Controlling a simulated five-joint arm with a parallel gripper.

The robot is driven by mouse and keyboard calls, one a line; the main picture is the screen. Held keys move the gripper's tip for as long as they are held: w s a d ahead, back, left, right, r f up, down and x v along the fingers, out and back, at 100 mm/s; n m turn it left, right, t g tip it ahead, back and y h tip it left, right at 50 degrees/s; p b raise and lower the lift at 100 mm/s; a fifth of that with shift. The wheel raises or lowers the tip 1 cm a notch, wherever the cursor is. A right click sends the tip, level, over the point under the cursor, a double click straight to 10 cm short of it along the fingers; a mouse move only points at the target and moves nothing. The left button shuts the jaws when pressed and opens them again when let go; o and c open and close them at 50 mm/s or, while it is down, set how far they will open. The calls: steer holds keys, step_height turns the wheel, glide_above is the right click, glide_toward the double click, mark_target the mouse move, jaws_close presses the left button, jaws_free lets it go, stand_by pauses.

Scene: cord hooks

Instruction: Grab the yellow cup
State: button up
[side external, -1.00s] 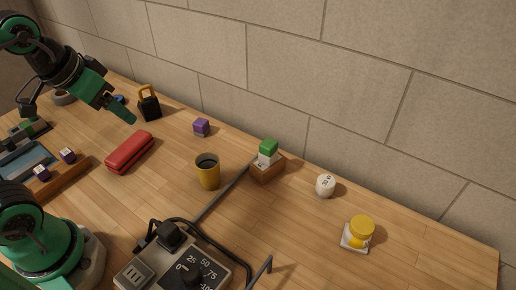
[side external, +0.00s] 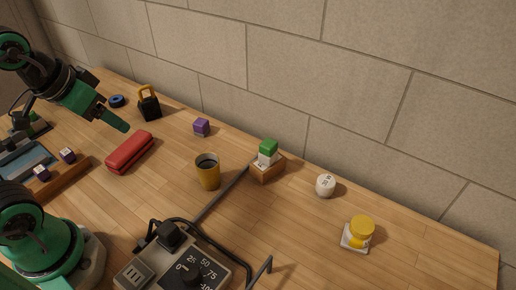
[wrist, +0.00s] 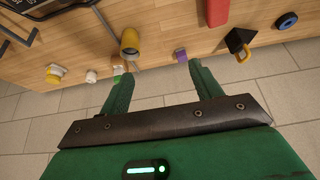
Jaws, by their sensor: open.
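The yellow cup (side external: 208,172) stands upright on the wooden table near the middle of the side view, its dark inside showing. In the wrist view the yellow cup (wrist: 130,42) is at the upper left, beyond the left finger and outside the jaws. My gripper (side external: 124,127) is in the air at the upper left of the side view, well apart from the cup. In the wrist view my gripper (wrist: 158,75) shows two green fingers spread wide with nothing between them.
A red case (side external: 130,152), a black padlock (side external: 149,105) and a purple cube (side external: 201,127) lie left of the cup. A wooden block with green and white cubes (side external: 267,165) is to its right. A grey device with a dial (side external: 205,272) is in front. A tiled wall runs behind.

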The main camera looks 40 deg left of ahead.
steer(key=shift+o, duration=1.4)
steer(key=n+g, duration=0.6)
steer(key=n, duration=1.4)
glide_toward(209, 172)
step_height(209, 172, down, 5)
steer(key=w+a, duration=0.2)
steer(key=shift+s+a+f, duration=0.1)
steer(key=shift+a+f, duration=0.05)
steer(key=shift+f, duration=0.6)
steer(key=shift+s+a+f, duration=0.1)
steer(key=shift+f, duration=0.7)
steer(key=shift+d+f, duration=0.1)
steer(key=shift+f, duration=2.5)
